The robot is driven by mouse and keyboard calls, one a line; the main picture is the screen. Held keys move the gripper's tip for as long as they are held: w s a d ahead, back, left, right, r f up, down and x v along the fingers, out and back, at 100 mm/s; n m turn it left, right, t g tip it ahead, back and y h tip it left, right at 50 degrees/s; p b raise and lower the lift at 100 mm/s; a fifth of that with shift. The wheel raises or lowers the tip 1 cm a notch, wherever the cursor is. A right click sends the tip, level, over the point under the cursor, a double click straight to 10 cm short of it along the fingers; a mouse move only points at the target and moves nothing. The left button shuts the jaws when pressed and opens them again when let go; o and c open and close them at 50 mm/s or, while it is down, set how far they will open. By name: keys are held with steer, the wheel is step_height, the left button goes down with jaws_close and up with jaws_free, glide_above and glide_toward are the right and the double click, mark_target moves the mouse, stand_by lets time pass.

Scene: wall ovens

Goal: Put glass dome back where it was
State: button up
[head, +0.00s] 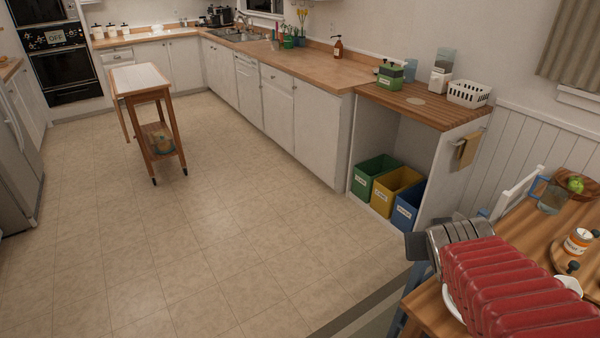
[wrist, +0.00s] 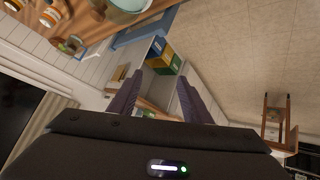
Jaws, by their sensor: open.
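I cannot clearly make out the glass dome in either view. Dark knobs (head: 574,266) show above a round wooden board (head: 565,258) on the table at the lower right, but clear glass under them is too faint to tell. A pale round disc (head: 414,100) lies on the wooden counter at the right, with nothing on it. My gripper (wrist: 160,73) is open in the wrist view, its two dark fingers apart with nothing between them. The bins and cabinets show beyond it.
The dining table (head: 428,306) holds a glass jug (head: 549,198), a jar (head: 577,241) and a bowl with green fruit (head: 574,186). A white basket (head: 469,94) and green caddy (head: 390,75) flank the disc. A wooden cart (head: 156,125) stands left. The middle floor is clear.

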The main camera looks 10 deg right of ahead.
steer(key=s+a+n+g+y, duration=0.1)
steer(key=s+a, duration=0.3)
steer(key=a, duration=0.6)
steer(key=s+a+r+n+g+y, duration=0.1)
steer(key=s+a+y, duration=0.3)
steer(key=a, duration=0.6)
steer(key=shift+s+a+r+n, duration=0.3)
steer(key=shift+s+n, duration=0.1)
steer(key=shift+n, duration=0.1)
